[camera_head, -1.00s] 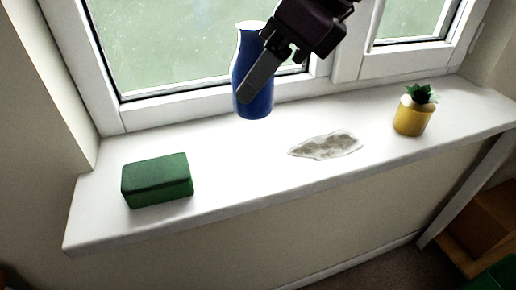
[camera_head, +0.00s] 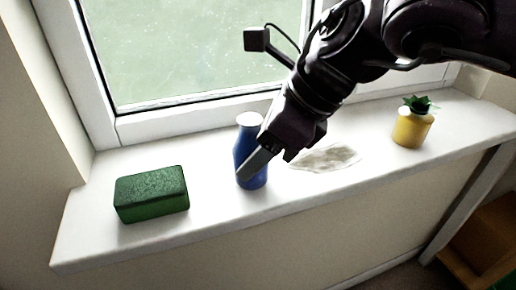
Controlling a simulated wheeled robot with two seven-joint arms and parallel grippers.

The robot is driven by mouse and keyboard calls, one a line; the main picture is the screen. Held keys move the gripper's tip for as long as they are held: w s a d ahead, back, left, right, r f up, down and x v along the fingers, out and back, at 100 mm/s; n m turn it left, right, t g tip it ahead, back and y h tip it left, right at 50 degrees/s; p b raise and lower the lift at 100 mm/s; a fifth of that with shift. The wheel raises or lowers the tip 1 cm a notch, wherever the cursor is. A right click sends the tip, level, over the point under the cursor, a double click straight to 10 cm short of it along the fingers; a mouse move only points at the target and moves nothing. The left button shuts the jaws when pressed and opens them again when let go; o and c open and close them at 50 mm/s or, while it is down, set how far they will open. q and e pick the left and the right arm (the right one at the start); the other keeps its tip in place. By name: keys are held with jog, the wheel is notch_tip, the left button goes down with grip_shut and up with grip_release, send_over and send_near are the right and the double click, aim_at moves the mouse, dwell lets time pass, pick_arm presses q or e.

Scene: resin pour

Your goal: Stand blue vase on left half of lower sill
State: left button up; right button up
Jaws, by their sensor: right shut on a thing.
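The blue vase (camera_head: 246,150) is upright at the sill, between the green block and the grey-white patch. Its base appears at or very near the sill surface; I cannot tell if it touches. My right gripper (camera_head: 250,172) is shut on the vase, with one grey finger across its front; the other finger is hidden. The white window sill (camera_head: 170,238) runs below the window. My left gripper is not in view.
A dark green block (camera_head: 151,195) lies on the sill left of the vase. A flat grey-white patch (camera_head: 330,158) lies to its right. A yellow pot with a small green plant (camera_head: 412,130) stands farther right. The window frame (camera_head: 180,120) rises behind.

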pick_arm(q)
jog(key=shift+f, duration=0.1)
pick_arm(e)
jog(key=shift+f, duration=0.1)
jog(key=o, duration=1.1)
pick_arm(q)
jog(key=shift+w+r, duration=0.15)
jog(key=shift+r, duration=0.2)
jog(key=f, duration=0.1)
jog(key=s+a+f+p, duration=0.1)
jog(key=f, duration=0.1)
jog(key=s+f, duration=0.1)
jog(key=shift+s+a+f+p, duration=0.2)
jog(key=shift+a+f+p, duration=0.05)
jog(key=shift+p, duration=0.1)
pick_arm(e)
jog(key=v, duration=1.2)
